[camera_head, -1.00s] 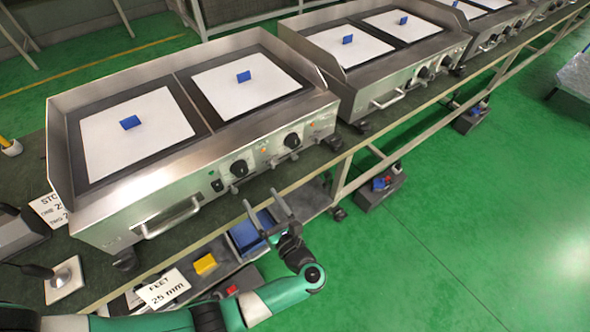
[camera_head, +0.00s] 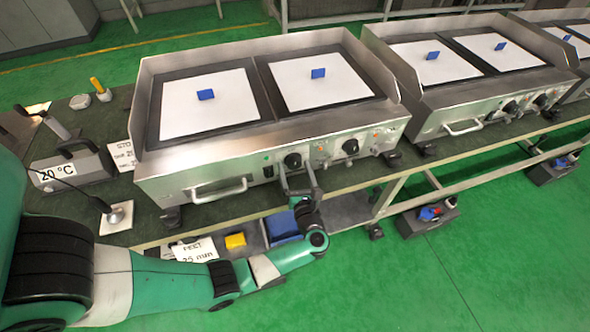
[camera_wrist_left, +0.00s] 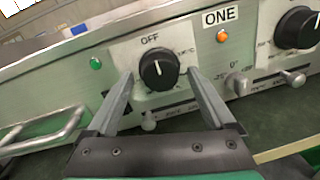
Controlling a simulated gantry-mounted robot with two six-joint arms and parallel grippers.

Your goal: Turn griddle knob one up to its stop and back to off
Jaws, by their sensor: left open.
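The near griddle (camera_head: 170,168) stands on the bench with two white-covered plates. Its left black knob (camera_head: 292,161) sits on the front panel; in the left wrist view the knob (camera_wrist_left: 159,69) has its white mark near the top, by the OFF print. A ONE label (camera_wrist_left: 216,18) and an orange lamp are to its right. My left gripper (camera_head: 299,176) is in front of this knob. In the left wrist view its open fingers (camera_wrist_left: 160,88) stand either side of the knob's lower part, apart from it as far as I can tell. My right gripper is not in view.
A second knob (camera_wrist_left: 297,28) is close on the right. A drawer handle (camera_head: 217,188) is to the left, and small levers lie below the knobs. More griddles (camera_head: 450,100) stand along the bench to the right. A blue bin (camera_head: 283,226) sits on the lower shelf.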

